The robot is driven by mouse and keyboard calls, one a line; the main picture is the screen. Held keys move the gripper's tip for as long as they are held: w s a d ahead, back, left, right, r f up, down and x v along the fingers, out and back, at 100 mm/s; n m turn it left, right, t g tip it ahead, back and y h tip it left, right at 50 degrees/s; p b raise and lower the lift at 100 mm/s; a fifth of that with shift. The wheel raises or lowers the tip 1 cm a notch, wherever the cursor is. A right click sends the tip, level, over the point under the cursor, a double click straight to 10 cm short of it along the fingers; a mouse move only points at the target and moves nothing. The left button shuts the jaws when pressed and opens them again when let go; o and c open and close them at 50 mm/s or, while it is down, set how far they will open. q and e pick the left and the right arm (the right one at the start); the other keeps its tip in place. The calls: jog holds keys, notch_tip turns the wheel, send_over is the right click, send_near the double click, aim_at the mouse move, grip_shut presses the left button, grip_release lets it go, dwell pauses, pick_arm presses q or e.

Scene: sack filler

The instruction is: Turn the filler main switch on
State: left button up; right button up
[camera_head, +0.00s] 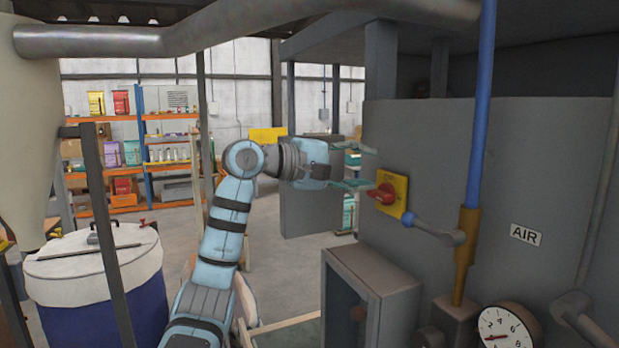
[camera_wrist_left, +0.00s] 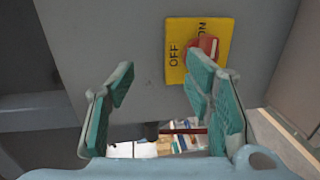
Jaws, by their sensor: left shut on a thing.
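The main switch is a red knob (camera_head: 383,195) on a yellow plate (camera_head: 400,184) on the grey cabinet's face. In the left wrist view the red knob (camera_wrist_left: 208,46) and yellow plate (camera_wrist_left: 176,62) show at the top, with OFF and ON readable. I cannot tell the knob's exact setting. The left wrist view shows the gripper (camera_wrist_left: 160,78) with the knob outside the gap, beyond the right finger. My right gripper is out of view.
A blue-handled lever (camera_head: 432,229) and a blue pipe (camera_head: 481,110) are right of the switch. A pressure gauge (camera_head: 506,328) and a grey box (camera_head: 372,290) are below. A lidded drum (camera_head: 95,285) stands at the left. Shelves (camera_head: 140,150) are far behind.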

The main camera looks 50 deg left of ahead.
pick_arm(q)
jog(key=d+f+b+v, duration=0.1)
jog(key=b+v, duration=0.3)
jog(key=v, duration=1)
jog(key=shift+s+f+b, duration=0.3)
jog(key=shift+f+b, duration=0.1)
jog(key=shift+f, duration=0.1)
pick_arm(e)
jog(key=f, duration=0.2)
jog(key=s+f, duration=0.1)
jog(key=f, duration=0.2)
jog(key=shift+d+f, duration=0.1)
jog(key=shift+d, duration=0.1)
pick_arm(q)
jog(key=shift+w, duration=0.15)
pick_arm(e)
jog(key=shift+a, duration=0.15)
